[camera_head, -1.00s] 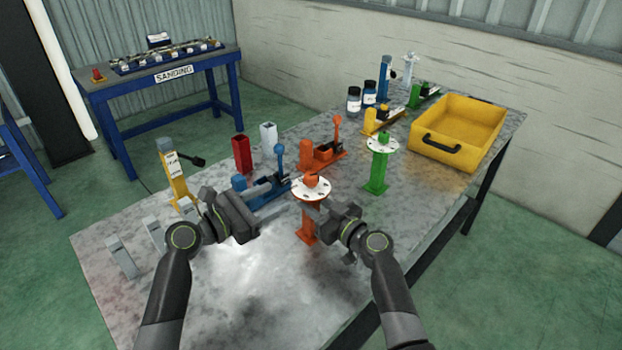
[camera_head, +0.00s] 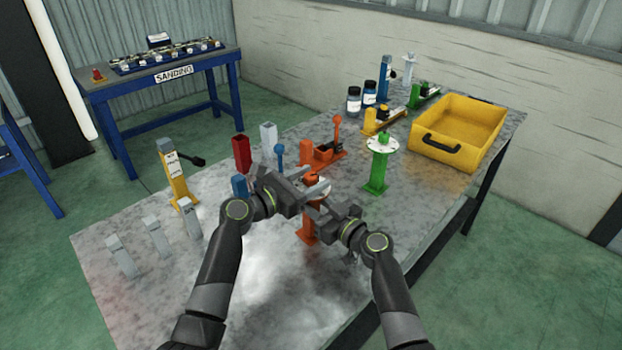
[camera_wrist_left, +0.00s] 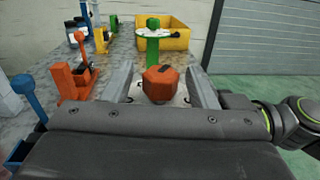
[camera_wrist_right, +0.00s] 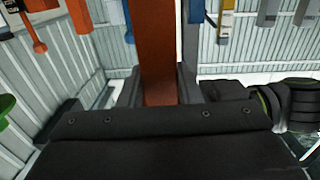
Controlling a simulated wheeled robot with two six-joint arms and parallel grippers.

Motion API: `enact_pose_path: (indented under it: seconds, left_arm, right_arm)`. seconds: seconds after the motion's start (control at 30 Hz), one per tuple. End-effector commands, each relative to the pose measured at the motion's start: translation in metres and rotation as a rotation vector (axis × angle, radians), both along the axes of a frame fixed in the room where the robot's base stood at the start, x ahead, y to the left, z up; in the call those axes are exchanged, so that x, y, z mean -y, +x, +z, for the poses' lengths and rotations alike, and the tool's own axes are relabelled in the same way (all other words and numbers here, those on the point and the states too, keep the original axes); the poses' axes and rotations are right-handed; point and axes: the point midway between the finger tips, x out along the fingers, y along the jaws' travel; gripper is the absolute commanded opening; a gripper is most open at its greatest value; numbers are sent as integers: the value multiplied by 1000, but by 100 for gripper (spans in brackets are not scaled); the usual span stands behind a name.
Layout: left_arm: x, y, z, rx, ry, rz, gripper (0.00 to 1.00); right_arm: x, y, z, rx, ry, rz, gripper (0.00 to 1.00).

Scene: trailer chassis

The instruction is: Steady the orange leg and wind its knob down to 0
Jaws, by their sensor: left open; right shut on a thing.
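The orange leg (camera_head: 307,226) stands upright near the front edge of the grey table, with a white dial and an orange knob (camera_head: 312,178) on top. My right gripper (camera_head: 318,213) is shut on the leg's post, below the dial; the post (camera_wrist_right: 158,60) fills the space between its fingers in the right wrist view. My left gripper (camera_head: 318,190) is open at the knob's height. In the left wrist view the faceted knob (camera_wrist_left: 161,84) sits between its two spread fingers, with a gap on each side. The dial is mostly hidden, and its marks are unreadable.
A green leg with a dial (camera_head: 378,170) stands to the right, and a yellow bin (camera_head: 470,118) beyond it. An orange clamp (camera_head: 322,153), a red post (camera_head: 242,154) and a yellow leg (camera_head: 175,178) stand behind or left. Small grey posts (camera_head: 120,256) line the left front.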

Motion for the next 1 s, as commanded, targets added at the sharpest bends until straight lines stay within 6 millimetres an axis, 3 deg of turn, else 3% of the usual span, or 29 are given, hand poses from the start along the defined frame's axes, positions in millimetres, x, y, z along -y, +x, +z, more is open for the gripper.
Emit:
enact_pose_path:
  seconds: [0.37, 0.7, 1.0]
  left_arm:
    - [3, 2, 0, -1, 1, -1, 51]
    - [3, 2, 0, -1, 1, 0, 9]
    - [5, 2, -2, -2, 2, 96, 9]
  right_arm:
    - [0, 0, 0, 1, -1, -1, 0]
    - [0, 0, 0, 1, -1, -1, 0]
    - [0, 0, 0, 1, -1, 0, 0]
